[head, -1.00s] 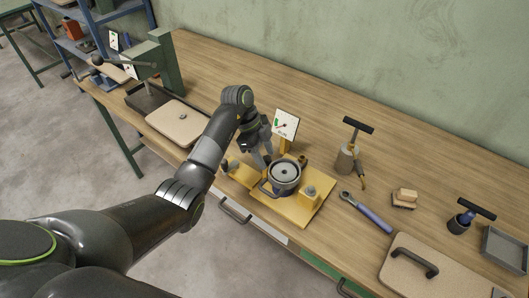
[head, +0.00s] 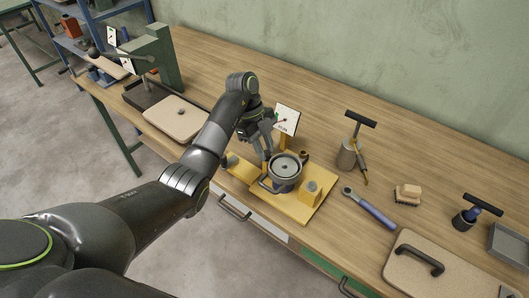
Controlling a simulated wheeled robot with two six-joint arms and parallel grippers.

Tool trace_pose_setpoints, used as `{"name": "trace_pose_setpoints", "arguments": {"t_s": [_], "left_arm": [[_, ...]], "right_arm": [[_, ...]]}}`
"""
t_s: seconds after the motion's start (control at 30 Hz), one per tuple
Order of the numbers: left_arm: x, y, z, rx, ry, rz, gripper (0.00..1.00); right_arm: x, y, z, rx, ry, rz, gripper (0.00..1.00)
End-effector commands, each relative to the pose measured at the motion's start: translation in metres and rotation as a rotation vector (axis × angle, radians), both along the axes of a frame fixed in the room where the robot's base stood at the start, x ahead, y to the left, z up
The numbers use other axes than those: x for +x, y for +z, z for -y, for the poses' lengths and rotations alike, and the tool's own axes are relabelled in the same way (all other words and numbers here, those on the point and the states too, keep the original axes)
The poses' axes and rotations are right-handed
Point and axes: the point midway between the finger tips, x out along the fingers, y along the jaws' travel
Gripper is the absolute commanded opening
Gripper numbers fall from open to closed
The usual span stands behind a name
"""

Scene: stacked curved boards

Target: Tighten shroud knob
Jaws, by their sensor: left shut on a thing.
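A dark grey round pot-like shroud (head: 285,180) with a light disc and a dark centre hole stands on a yellow fixture plate (head: 297,212). A curved handle shows at its near left side. A small brass-brown knob-like part (head: 303,155) sticks out at its far right. My left gripper (head: 268,153) reaches down at the far left rim of the shroud. Its fingers are shut on a small part there, probably a shroud knob, which the fingers hide. My right gripper is not in view.
A green press (head: 160,60) stands back left.

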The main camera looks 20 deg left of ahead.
Motion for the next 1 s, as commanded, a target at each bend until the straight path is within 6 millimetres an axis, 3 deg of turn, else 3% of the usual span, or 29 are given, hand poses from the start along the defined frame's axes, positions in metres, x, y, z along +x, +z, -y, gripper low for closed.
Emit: {"name": "trace_pose_setpoints", "arguments": {"t_s": [0.1,0.47,0.5,0.63,1.0], "left_arm": [[0.0015,-0.0019,0.0005,0.000,-0.075,0.003,0.02],[0.0012,0.0008,0.0004,0.000,-0.104,0.003,0.02],[0.0012,0.0008,0.0004,0.000,-0.103,0.003,0.28],[0.0012,0.0007,0.0003,0.000,-0.103,0.003,0.45],[0.0014,0.0040,-0.0018,0.000,-0.101,0.001,0.47]], "right_arm": [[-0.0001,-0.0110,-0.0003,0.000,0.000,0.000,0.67],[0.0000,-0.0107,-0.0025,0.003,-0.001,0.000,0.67],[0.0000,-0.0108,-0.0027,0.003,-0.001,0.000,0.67],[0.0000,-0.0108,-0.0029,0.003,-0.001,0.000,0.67],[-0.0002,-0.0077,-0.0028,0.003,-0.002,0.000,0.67]]}}
